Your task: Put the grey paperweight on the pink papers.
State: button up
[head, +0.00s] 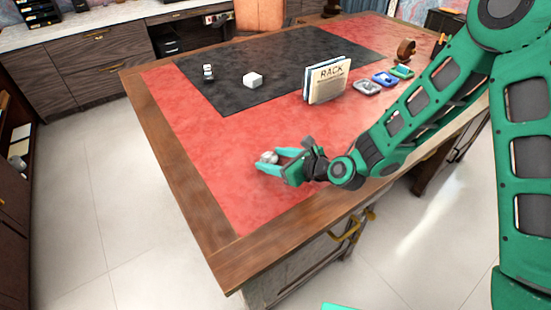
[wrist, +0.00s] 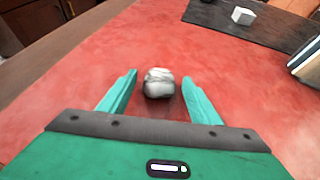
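The grey paperweight (head: 268,157) is a rounded, mottled grey-white lump on the red leather of the desk, near its front edge. It also shows in the wrist view (wrist: 158,83), centred between the fingertips. My gripper (head: 277,162) is open and low over the desk, with its teal fingers pointing at the paperweight. In the wrist view a gap shows on each side between finger and paperweight, and the paperweight sits around the fingertips' level. I cannot make out any pink papers in either view.
A black mat (head: 300,60) bears a white block (head: 253,80) and a small stacked figure (head: 208,72). A rack (head: 326,82) labelled RACK stands behind my gripper. Grey (head: 367,88), blue (head: 384,79) and green (head: 402,71) trays lie to its right. The red leather left of my gripper is clear.

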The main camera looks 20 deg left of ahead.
jog(key=shift+r, duration=0.1)
jog(key=v, duration=1.2)
